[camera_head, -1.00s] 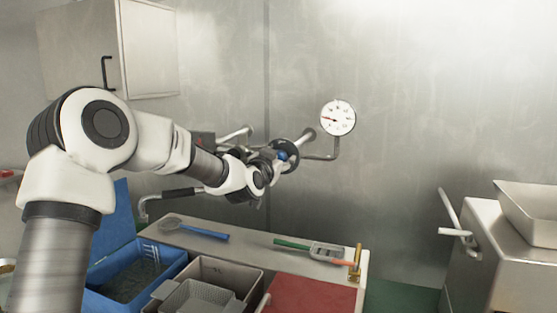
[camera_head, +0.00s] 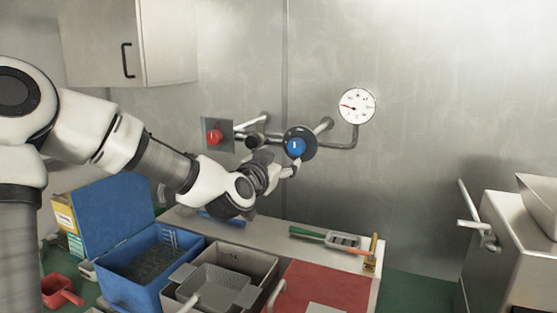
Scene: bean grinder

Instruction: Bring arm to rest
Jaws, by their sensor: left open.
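My left arm comes in from the left and reaches over the counter (camera_head: 375,262) toward the back wall. Its gripper (camera_head: 290,170) is small in the view and partly hidden by its own wrist. It is open, just below a round dark valve with a blue centre (camera_head: 296,146) on the wall pipe. I cannot tell whether a fingertip touches the valve. Nothing shows between the fingers. My right gripper is not in view.
A red knob (camera_head: 213,137) and a gauge (camera_head: 356,105) are on the wall. Below are a blue bin (camera_head: 180,291), a grey bin with a basket (camera_head: 262,266), a red board (camera_head: 325,284) and a green-handled tool (camera_head: 306,232). A metal machine (camera_head: 510,245) stands right.

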